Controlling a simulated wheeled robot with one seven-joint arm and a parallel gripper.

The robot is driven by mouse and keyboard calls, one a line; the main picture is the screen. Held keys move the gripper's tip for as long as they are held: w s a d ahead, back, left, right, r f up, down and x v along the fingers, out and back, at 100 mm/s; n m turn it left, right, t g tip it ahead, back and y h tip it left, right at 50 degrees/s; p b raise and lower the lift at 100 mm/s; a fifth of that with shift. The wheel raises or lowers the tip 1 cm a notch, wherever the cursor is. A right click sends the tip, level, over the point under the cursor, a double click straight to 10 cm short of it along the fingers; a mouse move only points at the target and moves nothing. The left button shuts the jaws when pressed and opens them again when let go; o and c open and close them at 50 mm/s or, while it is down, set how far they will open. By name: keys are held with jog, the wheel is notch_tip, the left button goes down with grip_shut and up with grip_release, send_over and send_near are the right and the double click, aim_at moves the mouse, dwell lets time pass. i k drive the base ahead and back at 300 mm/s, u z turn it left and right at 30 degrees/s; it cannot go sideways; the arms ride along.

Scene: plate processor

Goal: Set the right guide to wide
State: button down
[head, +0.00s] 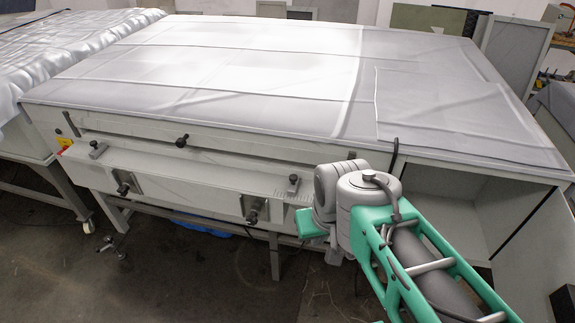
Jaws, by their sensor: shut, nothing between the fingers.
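The right guide (293,181) is a small dark grey block on the front feed shelf of the plate processor. It stands near the right end of the visible shelf, beside a printed scale (296,197). The left guide (97,150) is a similar block near the shelf's left end. My arm, with green links and grey joints, reaches in from the lower right and ends just right of the right guide. A green arm part (312,222) shows below the scale. My gripper cannot be made out; the arm hides that area and the right end of the shelf.
Dark knobs (252,217) and (123,190) stick out below the shelf, and another knob (182,141) sits above it. A grey sheet (250,75) covers the processor's top. An open bay (460,205) lies right of my arm. The floor (190,280) in front is mostly clear.

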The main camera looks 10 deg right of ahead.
aim_at(293, 180)
jog(key=u, duration=1.95)
jog(key=k, duration=0.8)
jog(key=z, duration=0.5)
jog(key=i, duration=0.45)
jog(key=u, duration=0.05)
